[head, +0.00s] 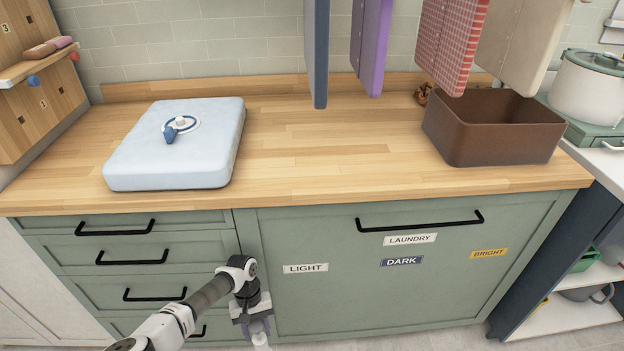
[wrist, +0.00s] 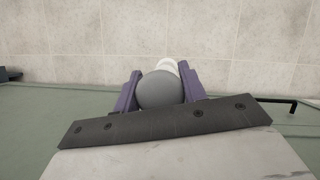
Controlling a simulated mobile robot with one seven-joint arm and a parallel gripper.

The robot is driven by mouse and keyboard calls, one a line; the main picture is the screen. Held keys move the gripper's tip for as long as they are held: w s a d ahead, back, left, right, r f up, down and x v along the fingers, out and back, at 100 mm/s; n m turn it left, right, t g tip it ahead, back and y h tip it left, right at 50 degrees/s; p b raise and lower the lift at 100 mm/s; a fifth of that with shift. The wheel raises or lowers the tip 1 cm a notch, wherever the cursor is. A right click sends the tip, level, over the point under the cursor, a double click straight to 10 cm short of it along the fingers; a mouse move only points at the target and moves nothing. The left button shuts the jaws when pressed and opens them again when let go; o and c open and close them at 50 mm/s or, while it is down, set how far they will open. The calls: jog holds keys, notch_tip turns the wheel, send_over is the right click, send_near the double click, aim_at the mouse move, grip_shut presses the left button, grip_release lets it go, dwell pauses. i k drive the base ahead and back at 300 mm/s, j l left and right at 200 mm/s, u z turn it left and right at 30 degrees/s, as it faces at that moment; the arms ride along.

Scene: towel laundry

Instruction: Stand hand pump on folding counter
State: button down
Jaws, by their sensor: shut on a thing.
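My gripper (head: 256,326) hangs low in front of the green cabinet, below the counter's front edge. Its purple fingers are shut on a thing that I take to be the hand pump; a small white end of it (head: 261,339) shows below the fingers. In the wrist view, the fingers hold the pump's rounded grey top (wrist: 160,89) between them, with a white part behind it. The rest of the pump is hidden. The wooden folding counter (head: 320,150) is above and behind the gripper, with a wide bare stretch in its middle.
A pale blue padded bag (head: 190,155) with a round valve lies at the counter's left. A brown bin (head: 500,150) stands at the right. Hanging cloths (head: 372,45) reach down over the back. The cabinet front (head: 400,285) has black handles and labels.

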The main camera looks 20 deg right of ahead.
aim_at(282, 165)
jog(key=j+z, duration=0.45)
jog(key=j, duration=0.4)
jog(key=j+z, duration=0.25)
jog(key=k+j+z, duration=0.1)
jog(key=j+z, duration=0.2)
